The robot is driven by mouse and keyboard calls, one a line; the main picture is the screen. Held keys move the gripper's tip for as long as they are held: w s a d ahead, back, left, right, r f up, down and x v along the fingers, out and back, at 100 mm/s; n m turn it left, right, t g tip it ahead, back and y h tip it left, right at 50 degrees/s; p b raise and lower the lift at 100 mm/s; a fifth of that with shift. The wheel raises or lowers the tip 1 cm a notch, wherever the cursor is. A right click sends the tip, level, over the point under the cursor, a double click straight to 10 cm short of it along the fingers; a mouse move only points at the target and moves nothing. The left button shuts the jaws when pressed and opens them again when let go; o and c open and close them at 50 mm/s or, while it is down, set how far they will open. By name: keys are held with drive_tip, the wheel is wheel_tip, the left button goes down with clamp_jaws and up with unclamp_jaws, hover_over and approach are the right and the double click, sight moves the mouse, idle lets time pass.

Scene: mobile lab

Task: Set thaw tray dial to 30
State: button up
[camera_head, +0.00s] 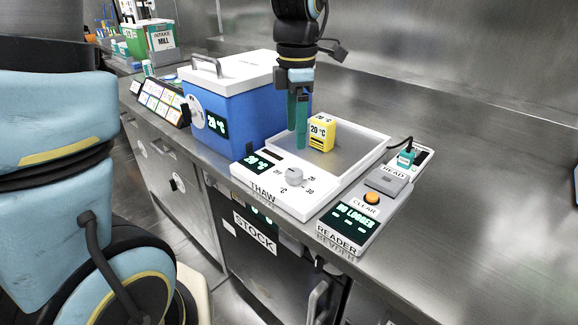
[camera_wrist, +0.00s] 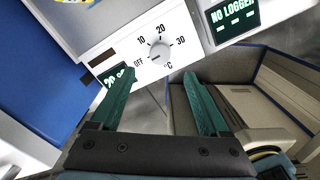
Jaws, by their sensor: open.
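The thaw tray (camera_head: 372,157) is a white unit with a shallow metal bed and a front panel lettered THAW. Its round grey dial (camera_head: 294,177) also shows in the wrist view (camera_wrist: 159,49), ringed by OFF, 10, 20 and 30. A dark mark on the knob seems to face OFF, but it is small. The tray's display (camera_head: 259,163) appears to read 20 °C. My gripper (camera_head: 297,147) has teal fingers pointing down above the tray, near the dial. In the wrist view its fingers (camera_wrist: 165,76) are apart and empty, with the dial beyond their tips.
A yellow block (camera_head: 321,133) marked 20 °C stands in the tray bed. A blue cooler (camera_head: 237,115) with a white lid stands close left. A reader (camera_head: 350,219) showing NO LOGGER sits right of the tray. The counter farther right is clear.

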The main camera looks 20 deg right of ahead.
sight(295, 172)
wheel_tip(295, 172, down, 10)
drive_tip(key=shift+r, duration=0.1)
drive_tip(key=shift+c, duration=0.4)
clamp_jaws()
idle(0.5)
